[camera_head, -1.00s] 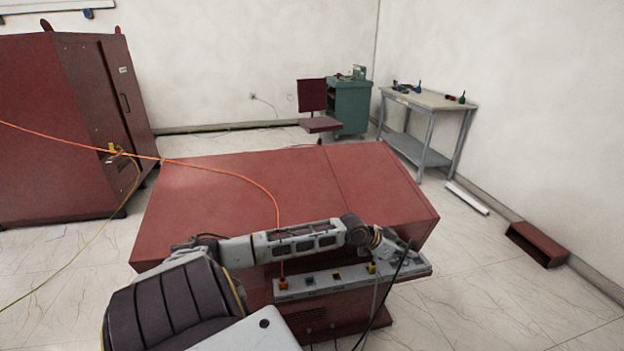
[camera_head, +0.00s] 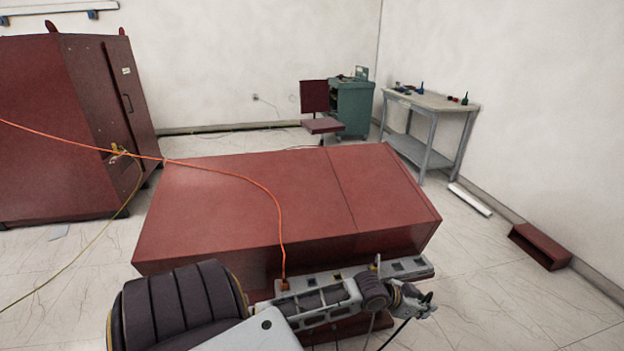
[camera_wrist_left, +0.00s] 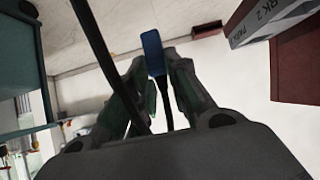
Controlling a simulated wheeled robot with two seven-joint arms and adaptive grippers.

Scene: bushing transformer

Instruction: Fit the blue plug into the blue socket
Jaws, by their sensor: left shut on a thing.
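My left gripper (camera_head: 422,304) is at the right end of the grey socket strip, in front of it and lower in the head view. In the left wrist view the gripper (camera_wrist_left: 158,72) is shut on the blue plug (camera_wrist_left: 153,50), whose blue end sticks out past the fingertips. A black cable runs back from the plug. In the head view the plug cannot be made out. The socket strip (camera_head: 433,270) runs along the front of the red desk; my left arm covers part of it. I cannot tell the blue socket for sure. My right gripper is not in view.
An orange cable (camera_head: 262,188) crosses the red desk (camera_head: 260,200) to a plug at the strip's left. Another plug (camera_head: 377,262) stands in the strip near my forearm. A red cabinet (camera_head: 60,130) is at the left. The floor right of the desk is mostly clear.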

